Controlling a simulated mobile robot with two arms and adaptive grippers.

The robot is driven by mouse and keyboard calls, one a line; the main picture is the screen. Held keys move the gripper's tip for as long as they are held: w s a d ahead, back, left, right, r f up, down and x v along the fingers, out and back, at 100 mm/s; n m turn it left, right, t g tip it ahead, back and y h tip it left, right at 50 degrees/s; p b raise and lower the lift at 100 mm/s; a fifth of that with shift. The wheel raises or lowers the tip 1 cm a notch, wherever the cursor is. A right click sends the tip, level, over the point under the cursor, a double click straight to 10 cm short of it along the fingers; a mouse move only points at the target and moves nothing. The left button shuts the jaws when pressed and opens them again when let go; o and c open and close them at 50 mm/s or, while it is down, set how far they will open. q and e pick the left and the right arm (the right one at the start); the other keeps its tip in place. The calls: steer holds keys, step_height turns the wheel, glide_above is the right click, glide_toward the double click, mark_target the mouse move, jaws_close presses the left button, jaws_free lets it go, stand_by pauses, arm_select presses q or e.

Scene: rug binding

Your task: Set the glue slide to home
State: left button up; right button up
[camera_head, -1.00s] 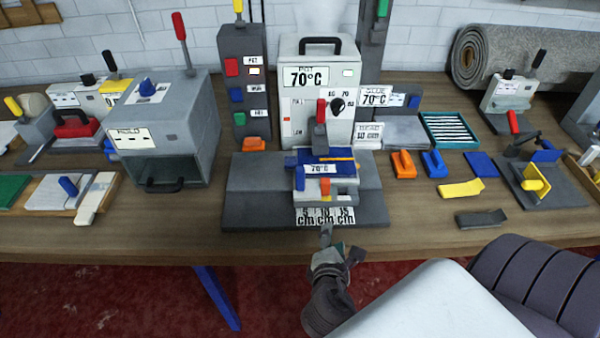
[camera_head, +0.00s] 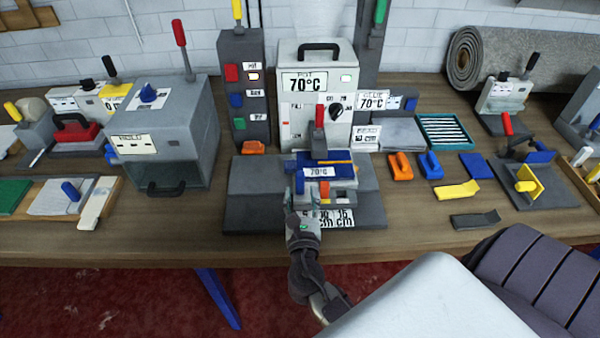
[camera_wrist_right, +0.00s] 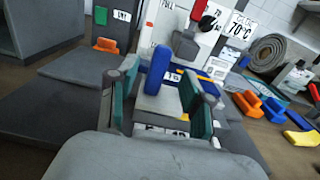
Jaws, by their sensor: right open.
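The glue unit is a dark grey base (camera_head: 250,210) at the middle of the table. On it sits a slide (camera_head: 345,184) with a blue and white body and a "70°C" label. Below its front is a white scale with cm marks (camera_head: 340,218). My right gripper (camera_head: 300,192) is at the slide's front left. In the right wrist view its two fingers are open (camera_wrist_right: 162,90), with an upright blue handle (camera_wrist_right: 158,70) between them. I cannot tell whether either finger touches it. In the head view the gripper mostly hides this handle. My left gripper is not in view.
The white pot (camera_head: 318,100) stands right behind the slide. A grey mold box (camera_head: 165,135) is to the left. Orange (camera_head: 400,167) and blue (camera_head: 430,165) blocks lie to the right. The table's front edge is clear left of the arm.

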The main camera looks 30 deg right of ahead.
mark_target(300, 182)
steer(key=p+x, duration=0.1)
steer(key=x, duration=0.5)
steer(key=shift+c, duration=0.3)
jaws_close()
